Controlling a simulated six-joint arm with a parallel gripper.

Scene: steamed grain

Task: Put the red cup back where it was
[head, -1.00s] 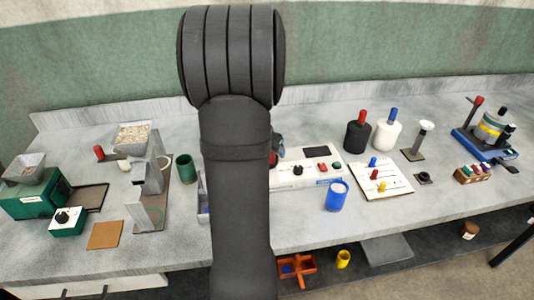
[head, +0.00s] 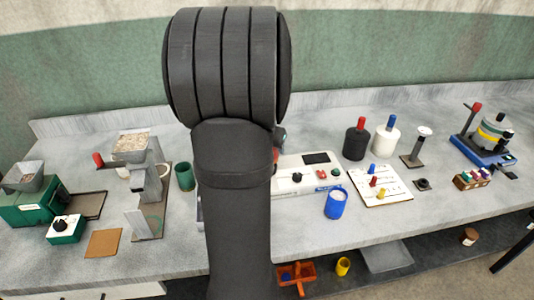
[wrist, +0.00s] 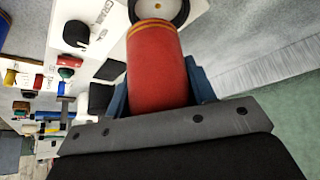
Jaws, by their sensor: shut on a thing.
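The red cup (wrist: 158,68) fills the middle of the wrist view, with a yellow band near its far end. My gripper (wrist: 160,82) is shut on it, one blue finger on each side. The cup's far end is by a round black-rimmed part (wrist: 157,8) with a pale centre on the white machine; I cannot tell whether they touch. In the head view my arm hides the gripper and most of the cup. Only a sliver of red shows at the arm's right edge.
The white control box (head: 308,172) with knob and buttons stands right of my arm. A blue cup (head: 336,204) is in front of it. A green cup (head: 184,176) and a metal stand (head: 150,190) are to the left. Black (head: 356,143) and white (head: 386,138) bottles stand at the right.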

